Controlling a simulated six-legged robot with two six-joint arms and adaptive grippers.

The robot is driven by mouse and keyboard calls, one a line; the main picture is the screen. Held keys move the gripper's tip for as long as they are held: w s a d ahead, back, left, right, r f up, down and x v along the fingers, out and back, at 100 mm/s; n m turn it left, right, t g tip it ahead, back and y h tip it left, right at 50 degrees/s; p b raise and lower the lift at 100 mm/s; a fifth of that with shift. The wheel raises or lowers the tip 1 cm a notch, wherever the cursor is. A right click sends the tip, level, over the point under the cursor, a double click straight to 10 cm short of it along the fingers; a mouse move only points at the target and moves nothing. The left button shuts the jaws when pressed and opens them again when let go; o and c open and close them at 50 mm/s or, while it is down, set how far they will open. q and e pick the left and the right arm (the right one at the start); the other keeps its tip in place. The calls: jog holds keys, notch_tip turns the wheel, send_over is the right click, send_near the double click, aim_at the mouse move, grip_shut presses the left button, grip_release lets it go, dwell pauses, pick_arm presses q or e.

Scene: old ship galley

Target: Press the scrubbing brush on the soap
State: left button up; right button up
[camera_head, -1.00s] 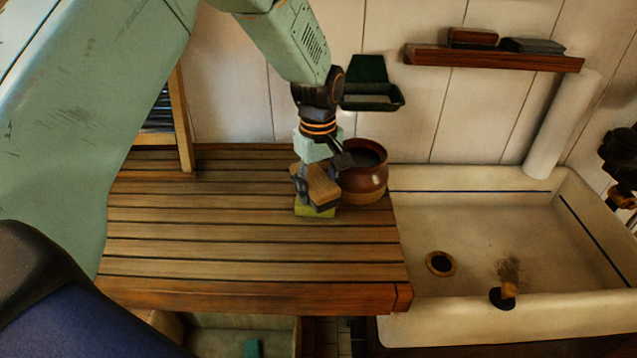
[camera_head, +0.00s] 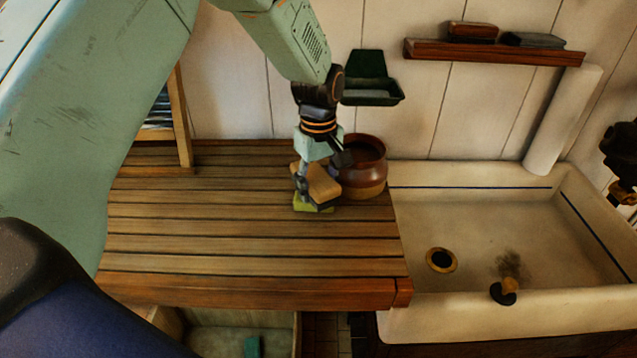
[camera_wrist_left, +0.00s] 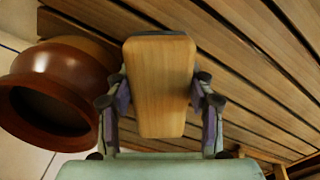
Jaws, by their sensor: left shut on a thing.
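The scrubbing brush (camera_head: 323,182) has a wooden back and is held tilted over the counter at its back right part. My left gripper (camera_head: 315,174) is shut on it from above. In the left wrist view the brush's wooden back (camera_wrist_left: 160,85) sits between the two fingers (camera_wrist_left: 160,105). The yellow-green soap (camera_head: 312,204) lies on the slatted counter right under the brush. The brush seems to touch it, but the contact is partly hidden. In the left wrist view the soap is hidden behind the brush.
A brown round pot (camera_head: 366,172) stands close beside the brush, on its right. A green open soap dish (camera_head: 372,95) hangs on the wall behind. A white sink (camera_head: 470,220) lies right of the counter (camera_head: 240,240). The counter's front and left are clear.

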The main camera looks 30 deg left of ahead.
pick_arm(q)
jog(key=shift+w+a+f, duration=0.1)
jog(key=shift+f, duration=0.1)
jog(key=shift+f, duration=0.1)
jog(key=shift+f, duration=0.15)
dwell(0.4)
dwell(0.3)
dwell(0.3)
dwell(1.2)
